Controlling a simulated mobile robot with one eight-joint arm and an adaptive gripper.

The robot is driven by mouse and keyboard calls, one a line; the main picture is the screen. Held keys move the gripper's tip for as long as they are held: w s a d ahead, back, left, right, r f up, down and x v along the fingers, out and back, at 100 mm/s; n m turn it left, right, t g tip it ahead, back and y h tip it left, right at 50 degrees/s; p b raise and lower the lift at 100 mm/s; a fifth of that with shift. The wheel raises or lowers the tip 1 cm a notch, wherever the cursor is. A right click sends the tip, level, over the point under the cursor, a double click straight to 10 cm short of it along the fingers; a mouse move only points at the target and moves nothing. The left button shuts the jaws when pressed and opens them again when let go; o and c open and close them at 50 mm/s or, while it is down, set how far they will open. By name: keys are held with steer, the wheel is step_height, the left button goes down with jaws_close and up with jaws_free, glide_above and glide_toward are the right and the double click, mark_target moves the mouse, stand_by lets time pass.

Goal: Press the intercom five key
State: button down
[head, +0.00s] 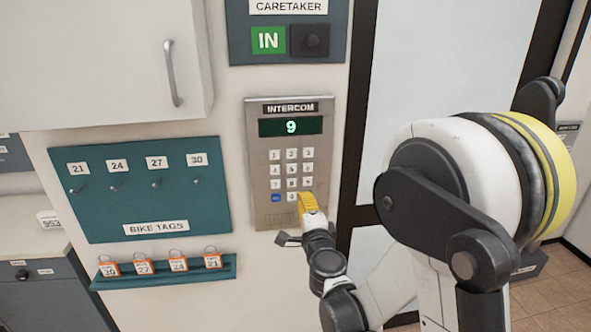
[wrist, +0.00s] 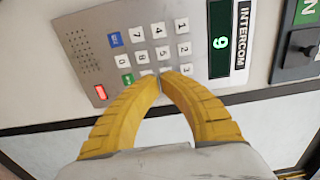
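The grey intercom panel (head: 259,185) is on the wall, with a keypad and a green display (head: 291,126) reading 9. The five key (head: 291,169) is in the keypad's middle column, second row. In the wrist view the panel is turned sideways, and the five key (wrist: 162,52) lies just beyond my fingertips. My gripper (head: 305,196) has its yellow fingers at the keypad's lower right. In the wrist view my gripper (wrist: 164,72) has its fingertips together with nothing between them, over the right-hand key column near six and nine. I cannot tell whether the tips touch a key.
A caretaker panel (head: 288,52) with a green IN sign is above the intercom. A teal bike tags board (head: 140,205) with hooks is at left, with orange tags on a ledge (head: 180,276) below. A dark door frame (head: 352,110) is close to the right.

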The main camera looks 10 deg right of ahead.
mark_target(295, 171)
steer(key=shift+w, duration=0.15)
steer(key=w+b, duration=0.1)
steer(key=w, duration=1.1)
steer(key=shift+w+f, duration=0.1)
steer(key=shift+w, duration=0.8)
steer(key=shift+w, duration=0.6)
steer(key=shift+w+b, duration=0.15)
steer(key=shift+b, duration=0.15)
steer(key=shift+r, duration=0.2)
